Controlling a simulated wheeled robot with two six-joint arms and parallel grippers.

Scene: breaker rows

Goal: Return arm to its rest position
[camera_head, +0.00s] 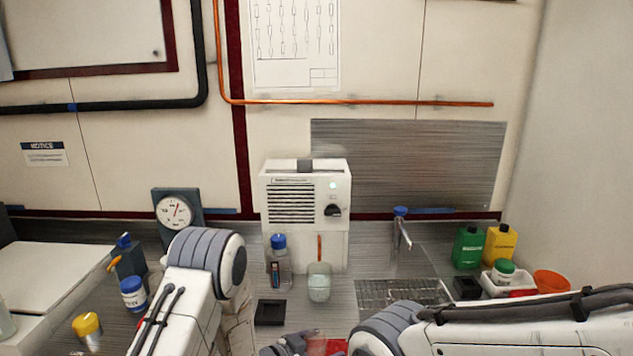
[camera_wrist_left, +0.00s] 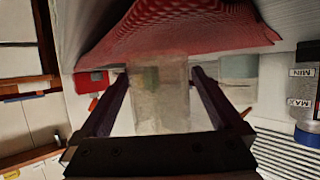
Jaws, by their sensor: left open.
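My left arm comes in from the left in the head view. Its dark left gripper (camera_head: 290,345) is at the bottom centre, partly cut off by the frame edge. In the left wrist view, the two dark fingers of the left gripper (camera_wrist_left: 160,75) are spread apart. A pale translucent container (camera_wrist_left: 160,105) shows between them; I cannot tell whether it touches either finger. My right arm (camera_head: 500,325) crosses the lower right of the head view, and its gripper is not in view.
A white dispenser unit (camera_head: 335,240) stands at the back centre, with a clear cup (camera_head: 319,285) and a blue-capped bottle (camera_head: 279,260) at its front. Left are a gauge (camera_head: 175,212) and a blue-and-white jar (camera_head: 133,294). Green (camera_head: 467,248) and yellow (camera_head: 499,246) bottles stand at right.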

